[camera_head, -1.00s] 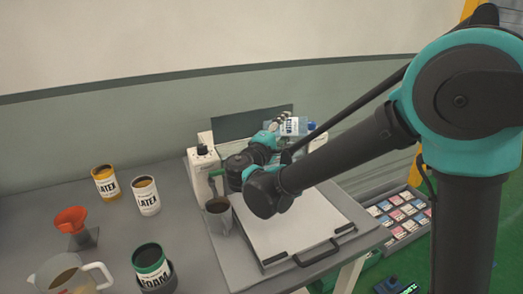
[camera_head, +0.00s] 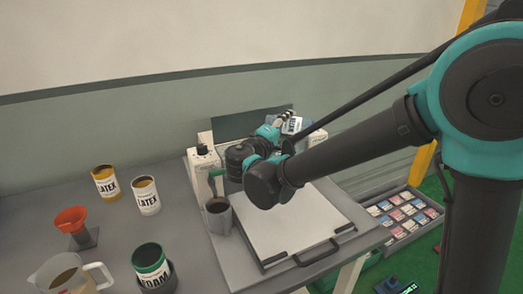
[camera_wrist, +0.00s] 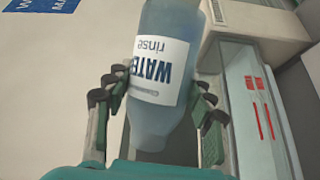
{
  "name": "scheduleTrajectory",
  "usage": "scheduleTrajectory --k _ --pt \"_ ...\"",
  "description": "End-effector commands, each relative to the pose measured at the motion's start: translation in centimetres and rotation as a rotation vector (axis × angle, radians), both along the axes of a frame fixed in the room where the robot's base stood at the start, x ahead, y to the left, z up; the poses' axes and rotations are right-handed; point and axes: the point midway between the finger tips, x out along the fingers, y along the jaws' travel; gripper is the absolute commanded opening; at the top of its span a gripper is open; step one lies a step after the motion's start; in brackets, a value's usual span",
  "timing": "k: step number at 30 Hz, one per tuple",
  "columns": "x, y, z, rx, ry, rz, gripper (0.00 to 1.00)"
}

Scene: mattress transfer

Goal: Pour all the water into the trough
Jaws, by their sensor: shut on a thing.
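The water bottle (camera_wrist: 165,75) is pale blue and translucent, with a white label reading "WATER rinse". The label lettering is upside down in the wrist view. My gripper (camera_wrist: 160,100) is shut around the bottle, with dark fingers on both sides of it. In the head view the bottle (camera_head: 291,125) is small and tilted at the far side of the white machine, and my gripper (camera_head: 280,120) holds it there. The bottle's mouth and any flowing water cannot be made out. I cannot clearly identify the trough; my arm hides part of the machine.
The white machine (camera_head: 300,238) has a flat top and a black front handle. A dark cup (camera_head: 218,215) stands at its left. Latex cans (camera_head: 146,195), an orange funnel (camera_head: 70,219), a jug (camera_head: 62,275) and a foam can (camera_head: 150,262) occupy the left table. A card tray (camera_head: 405,212) sits at right.

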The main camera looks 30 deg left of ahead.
Motion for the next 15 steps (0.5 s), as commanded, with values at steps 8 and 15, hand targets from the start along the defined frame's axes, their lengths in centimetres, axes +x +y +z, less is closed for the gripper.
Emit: scheduleTrajectory --k 8,15 --pt "0.1 -0.4 -0.1 0.093 0.029 0.001 0.12" --pt "0.4 -1.1 -1.2 0.28 0.085 0.001 0.12"
